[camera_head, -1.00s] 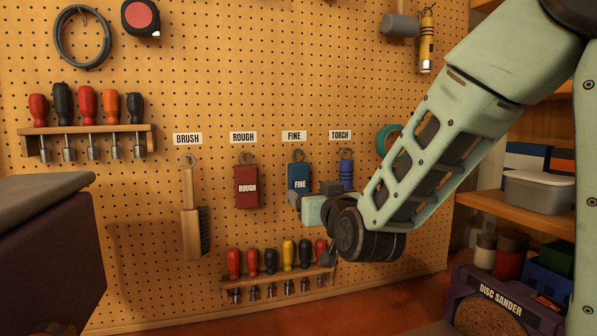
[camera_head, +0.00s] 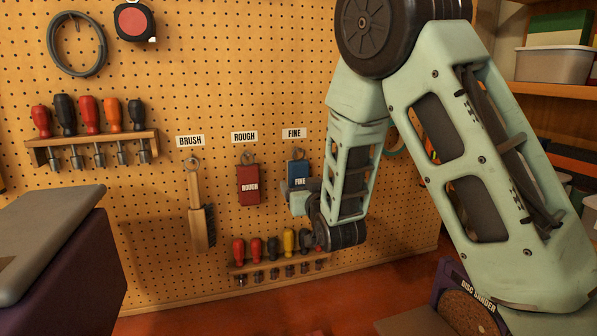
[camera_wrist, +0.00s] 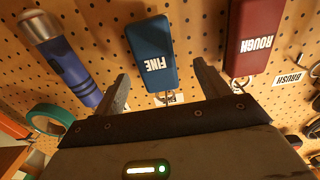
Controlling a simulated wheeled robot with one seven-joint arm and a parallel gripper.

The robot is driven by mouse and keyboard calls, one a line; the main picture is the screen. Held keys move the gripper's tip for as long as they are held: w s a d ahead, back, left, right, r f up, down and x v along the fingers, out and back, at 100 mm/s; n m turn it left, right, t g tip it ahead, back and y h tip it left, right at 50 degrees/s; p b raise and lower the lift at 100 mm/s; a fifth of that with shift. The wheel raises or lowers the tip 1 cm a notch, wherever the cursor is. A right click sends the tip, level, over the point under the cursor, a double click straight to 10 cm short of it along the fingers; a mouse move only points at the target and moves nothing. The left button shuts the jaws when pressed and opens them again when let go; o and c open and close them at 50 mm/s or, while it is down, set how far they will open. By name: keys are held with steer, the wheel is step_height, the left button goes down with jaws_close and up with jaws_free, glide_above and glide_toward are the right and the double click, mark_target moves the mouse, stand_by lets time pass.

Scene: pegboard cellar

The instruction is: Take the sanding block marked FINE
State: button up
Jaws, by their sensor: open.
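The blue sanding block marked FINE (camera_head: 298,172) hangs from a hook on the pegboard under its FINE label (camera_head: 294,133). In the wrist view the blue block (camera_wrist: 152,50) appears upside down, ahead of and between my two fingers. My gripper (camera_wrist: 163,88) is open, one finger on each side of the block's line, with nothing held. In the head view my gripper (camera_head: 290,192) is close to the block and covers its lower part. I cannot tell whether the fingers touch it.
A red block marked ROUGH (camera_head: 249,185) hangs left of the blue one, and a brush (camera_head: 196,212) further left. A blue torch (camera_wrist: 68,65) hangs on the other side. A screwdriver rack (camera_head: 275,265) sits below. A disc sander (camera_head: 466,300) stands at lower right.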

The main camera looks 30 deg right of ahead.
mark_target(300, 179)
steer(key=w+p, duration=0.2)
steer(key=w+d+p, duration=0.1)
steer(key=w+p, duration=0.1)
steer(key=shift+w+d+r, duration=0.1)
steer(key=shift+w+d, duration=0.1)
steer(key=shift+w, duration=0.1)
steer(key=shift+w+d, duration=0.1)
steer(key=shift+w, duration=0.3)
steer(key=c, duration=1.1)
